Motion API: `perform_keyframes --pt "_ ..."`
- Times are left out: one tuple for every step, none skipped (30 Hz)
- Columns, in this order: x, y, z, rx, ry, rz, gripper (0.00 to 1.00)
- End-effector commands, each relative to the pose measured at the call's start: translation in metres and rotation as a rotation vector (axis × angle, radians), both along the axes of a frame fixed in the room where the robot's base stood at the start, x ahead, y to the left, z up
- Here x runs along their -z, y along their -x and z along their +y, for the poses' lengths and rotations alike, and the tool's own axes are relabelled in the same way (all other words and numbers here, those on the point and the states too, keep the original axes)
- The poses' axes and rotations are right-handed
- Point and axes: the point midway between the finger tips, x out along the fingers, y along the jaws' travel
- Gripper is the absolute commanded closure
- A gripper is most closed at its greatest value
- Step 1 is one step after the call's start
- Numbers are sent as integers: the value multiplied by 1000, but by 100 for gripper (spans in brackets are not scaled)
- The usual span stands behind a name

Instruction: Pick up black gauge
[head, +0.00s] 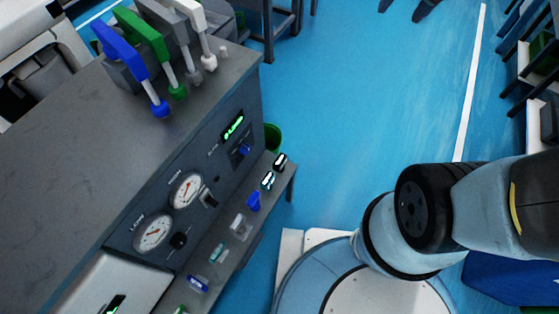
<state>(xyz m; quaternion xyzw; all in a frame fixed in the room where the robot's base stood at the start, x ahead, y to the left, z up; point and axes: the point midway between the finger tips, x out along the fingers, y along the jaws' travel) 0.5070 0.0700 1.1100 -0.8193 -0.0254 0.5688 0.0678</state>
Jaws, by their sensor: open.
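The black gauge cannot be singled out with certainty. A small dark object with a white edge (280,161) lies at the far end of the narrow shelf (238,262) along the bench front. Two round dials with white faces and dark rims, an upper one (187,190) and a lower one (154,233), are set in the bench's front panel. My gripper is out of view; only links of my arm show at the right, apart from the shelf.
The grey bench (70,150) fills the left. Blue (122,50), green (143,38), grey and white handled tools stand on its far end. The shelf also holds a blue piece (253,201) and several small parts. A green bin (272,138) stands behind. Blue floor (360,100) is clear beyond.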

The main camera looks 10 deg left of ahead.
Motion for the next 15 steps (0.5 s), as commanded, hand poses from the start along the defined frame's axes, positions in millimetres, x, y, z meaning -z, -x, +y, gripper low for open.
perform_keyframes --pt "12 -10 10 0 -7 22 36" --pt "18 -15 15 4 -14 30 36" --pt "26 -22 23 8 -22 43 36" --pt "32 -27 28 12 -26 51 36" --pt "39 -31 34 16 -31 61 36" --pt "48 -38 41 20 -36 72 36" --pt "55 -42 47 25 -41 82 36" --pt "62 -46 53 30 -46 90 36" --pt "72 -51 60 35 -50 102 36" --pt "79 -55 66 40 -53 110 36" --pt "87 -58 72 44 -56 120 36" --pt "98 -62 80 51 -59 132 36" --pt "106 -65 85 57 -62 141 36" --pt "114 -67 91 62 -65 150 36" --pt "126 -71 99 69 -66 161 36"
